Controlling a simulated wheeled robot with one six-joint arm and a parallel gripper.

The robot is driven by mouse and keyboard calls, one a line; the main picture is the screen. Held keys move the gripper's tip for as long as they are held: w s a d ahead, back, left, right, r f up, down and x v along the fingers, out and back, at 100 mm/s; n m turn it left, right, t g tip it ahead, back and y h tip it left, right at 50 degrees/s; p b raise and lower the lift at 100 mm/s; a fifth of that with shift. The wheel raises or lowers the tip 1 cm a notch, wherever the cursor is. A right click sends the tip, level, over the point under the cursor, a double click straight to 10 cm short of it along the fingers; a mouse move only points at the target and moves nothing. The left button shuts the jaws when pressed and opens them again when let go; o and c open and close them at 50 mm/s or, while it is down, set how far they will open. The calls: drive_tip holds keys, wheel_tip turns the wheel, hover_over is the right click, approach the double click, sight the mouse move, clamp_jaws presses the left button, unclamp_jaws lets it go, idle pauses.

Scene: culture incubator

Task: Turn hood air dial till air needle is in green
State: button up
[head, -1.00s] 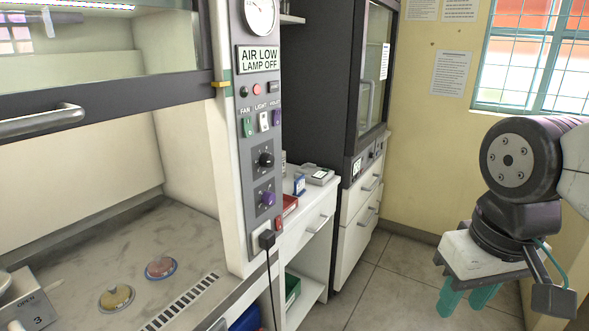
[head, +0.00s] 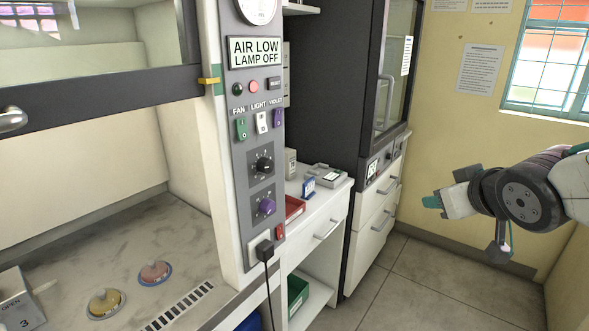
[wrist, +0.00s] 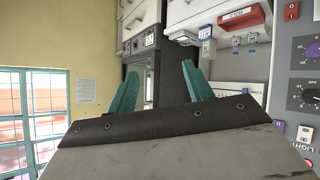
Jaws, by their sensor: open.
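The hood's control panel (head: 246,185) carries a black dial (head: 264,164) with a purple dial (head: 267,206) below it. The sign (head: 255,52) reads AIR LOW, LAMP OFF. My gripper (head: 432,201) is open and empty, well right of the panel; its teal fingers (wrist: 160,90) show apart.
Fan, light and violet switches (head: 262,122) sit above the dials. A black plug and cord (head: 265,252) hang below. A white counter (head: 325,207) with a red tray (head: 294,208) and a dark cabinet (head: 325,90) stand behind. Open floor (head: 400,290) lies before my arm.

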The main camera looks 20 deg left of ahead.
drive_tip(key=w+a+n+y, duration=0.35)
drive_tip(key=a+y, duration=0.25)
drive_tip(key=a, duration=0.7)
drive_tip(key=n+g+y, duration=0.4)
drive_tip(key=n+y, duration=0.2)
drive_tip(key=y, duration=0.2)
approach(270, 167)
drive_tip(key=x, duration=0.7)
drive_tip(key=shift+s+f, duration=0.1)
drive_tip(key=shift+x, duration=0.8)
drive_tip(key=c, duration=1)
